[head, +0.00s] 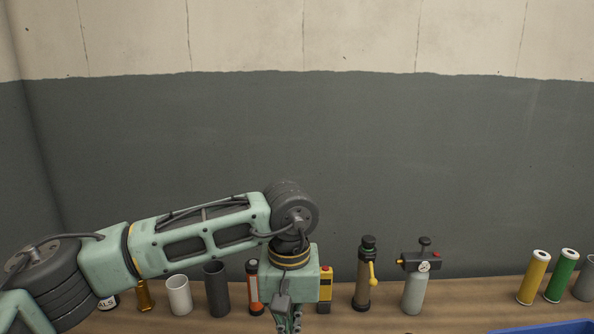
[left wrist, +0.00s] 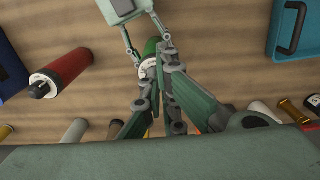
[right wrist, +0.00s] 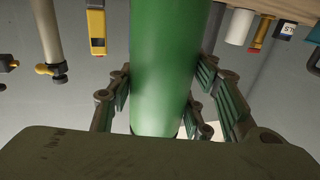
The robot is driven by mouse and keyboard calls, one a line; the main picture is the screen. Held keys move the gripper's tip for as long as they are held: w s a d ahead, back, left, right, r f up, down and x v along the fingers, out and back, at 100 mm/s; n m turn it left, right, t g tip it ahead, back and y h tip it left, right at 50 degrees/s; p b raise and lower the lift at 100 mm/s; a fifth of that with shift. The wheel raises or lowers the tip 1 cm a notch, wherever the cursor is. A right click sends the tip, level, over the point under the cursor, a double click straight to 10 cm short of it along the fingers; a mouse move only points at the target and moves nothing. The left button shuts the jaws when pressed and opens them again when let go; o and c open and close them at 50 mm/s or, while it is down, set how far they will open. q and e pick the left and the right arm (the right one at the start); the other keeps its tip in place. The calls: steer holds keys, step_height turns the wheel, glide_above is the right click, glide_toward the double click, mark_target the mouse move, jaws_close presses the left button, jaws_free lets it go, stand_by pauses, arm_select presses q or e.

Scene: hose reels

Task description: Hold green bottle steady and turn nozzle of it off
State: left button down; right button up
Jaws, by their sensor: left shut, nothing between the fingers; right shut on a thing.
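The green bottle (right wrist: 165,60) stands large in the right wrist view, between the fingers of my right gripper (right wrist: 165,100). Its green body and a pale ring near its top (left wrist: 149,66) show in the left wrist view. My right gripper also shows there, shut around the bottle. My left gripper (left wrist: 158,78) is shut and empty, its fingertips close to the bottle's top; I cannot tell whether they touch it. The nozzle is hidden behind the fingers or too small to make out. In the head view my left gripper (head: 289,320) points down at the bottom edge; the bottle is out of view.
A wooden shelf (head: 460,292) along the wall bears a white cup (head: 179,294), a brown bottle with a yellow lever (head: 363,280), a grey gauge bottle (head: 414,290) and several cylinders. A red cylinder (left wrist: 66,72) lies left and a blue tray (left wrist: 279,40) right in the left wrist view.

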arm_select(q)
steer(key=shift+r, duration=0.35)
steer(key=shift+d, duration=0.1)
steer(key=f, duration=0.2)
steer(key=d+f, duration=0.2)
steer(key=f, duration=0.1)
steer(key=shift+w+d+f, duration=0.2)
steer(key=shift+w+f, duration=0.05)
steer(key=shift+f, duration=0.05)
steer(key=shift+s+a+f, duration=0.1)
steer(key=shift+f, duration=0.2)
